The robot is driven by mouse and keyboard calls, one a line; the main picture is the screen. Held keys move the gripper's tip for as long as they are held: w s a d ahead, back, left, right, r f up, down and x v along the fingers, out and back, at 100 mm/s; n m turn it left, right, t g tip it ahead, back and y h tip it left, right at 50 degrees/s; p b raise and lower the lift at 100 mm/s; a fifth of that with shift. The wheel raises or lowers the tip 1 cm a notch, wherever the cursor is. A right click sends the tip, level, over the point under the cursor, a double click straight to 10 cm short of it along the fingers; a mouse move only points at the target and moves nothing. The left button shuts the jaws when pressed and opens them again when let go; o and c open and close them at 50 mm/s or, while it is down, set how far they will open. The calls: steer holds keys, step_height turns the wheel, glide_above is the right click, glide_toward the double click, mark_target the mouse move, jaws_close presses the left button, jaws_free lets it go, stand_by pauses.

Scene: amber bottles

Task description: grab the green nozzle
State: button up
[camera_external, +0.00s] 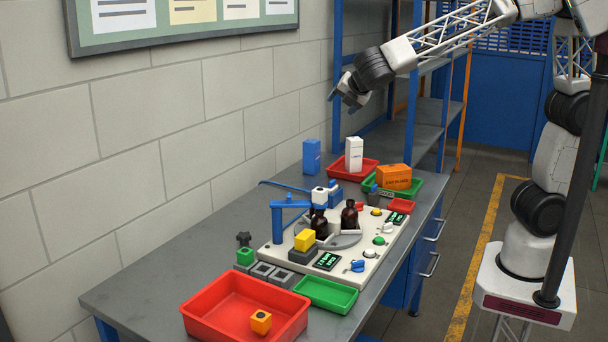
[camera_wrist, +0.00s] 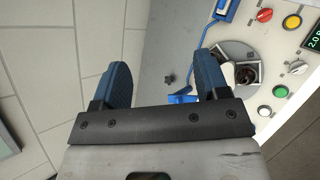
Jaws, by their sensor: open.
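The green nozzle (camera_external: 245,257) is a small green block at the near left end of the white machine, beside grey square holders, in the external view. A black star-shaped knob (camera_external: 243,239) shows just behind it. I cannot make out the green nozzle in the wrist view. My gripper (camera_external: 350,98) is high above the far part of the bench, well away from the nozzle. In the wrist view my gripper (camera_wrist: 165,82) has its two blue fingers wide apart with nothing between them.
The white machine (camera_external: 340,262) carries amber bottles (camera_external: 349,218), a blue arm (camera_external: 277,222) and a yellow block (camera_external: 305,239). A red bin (camera_external: 205,305) with an orange block (camera_external: 261,322) and a green tray (camera_external: 325,294) stand in front. Boxes in trays stand behind.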

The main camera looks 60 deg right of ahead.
steer(key=w+a+f+n+t+y, duration=0.1)
steer(key=w+a+n+t, duration=0.2)
steer(key=a, duration=0.7)
steer(key=w+a+f+n+y, duration=0.1)
steer(key=w+a+n, duration=0.3)
steer(key=a, duration=0.5)
steer(key=n+t+y, duration=0.2)
steer(key=n+y, duration=0.1)
steer(key=n, duration=0.5)
glide_above(249, 255)
steer(key=s, duration=0.6)
step_height(249, 255, down, 3)
step_height(249, 255, down, 30)
steer(key=shift+w+f, duration=0.1)
steer(key=shift+w, duration=0.05)
steer(key=shift+x, duration=1.3)
steer(key=shift+w+d, duration=0.1)
steer(key=shift+x, duration=2.5)
steer(key=shift+c, duration=0.5)
